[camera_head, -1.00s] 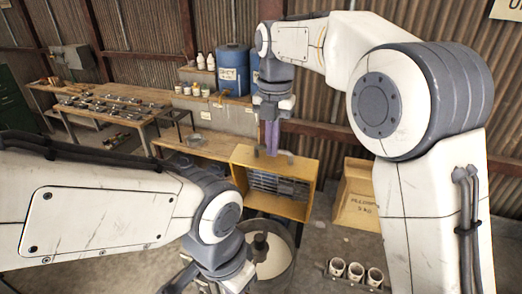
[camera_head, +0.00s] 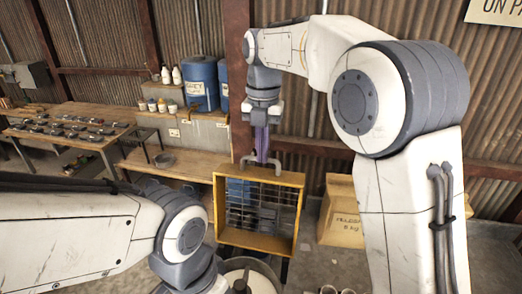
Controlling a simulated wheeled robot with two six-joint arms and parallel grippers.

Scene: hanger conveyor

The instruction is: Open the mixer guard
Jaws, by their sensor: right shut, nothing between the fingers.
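The mixer guard is a yellow frame with metal bars (camera_head: 299,208), standing steeply raised behind the mixer bowl (camera_head: 268,273). The bowl shows only partly at the bottom edge. My right gripper (camera_head: 262,159) points down at the guard's top edge, its fingers purplish and shut with nothing between them. A small grey handle-like part shows around the fingertips; I cannot tell whether they touch it. My left arm comes in at lower left, and its gripper is cut off below the picture.
A wooden bench (camera_head: 180,163) stands behind and left of the guard, with a blue drum (camera_head: 201,84) and small bottles on the ledge above. A table of metal parts (camera_head: 62,133) is at far left.

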